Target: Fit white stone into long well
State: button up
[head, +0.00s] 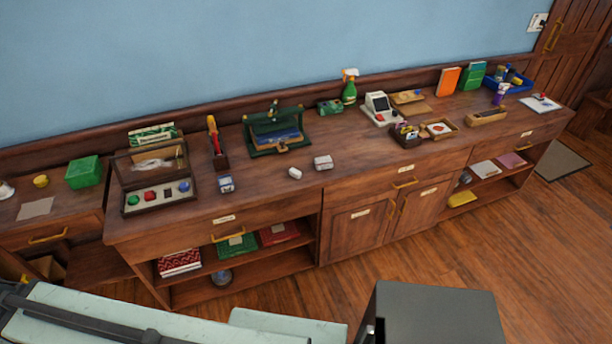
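A small white stone (295,173) lies on the wooden counter, left of a small whitish box-like item (323,162). A dark case (129,203) with a raised clear lid stands at the counter's left end. Its front tray holds a row of small pieces: a green one (134,200), a red one (150,196), a dark one (168,192) and a bluish-white one (184,187). The shapes of the wells are too small to tell, so I cannot pick out the long well. My gripper is not in view; only parts of my body show at the bottom.
A small blue-and-white item (226,184) sits between the case and the stone. The counter front around the stone is clear. Wood floor (540,240) lies before the cabinets.

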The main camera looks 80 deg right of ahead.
aim_at(167, 191)
jog(key=z, duration=1.45)
jog(key=i, duration=1)
jog(key=u, duration=0.05)
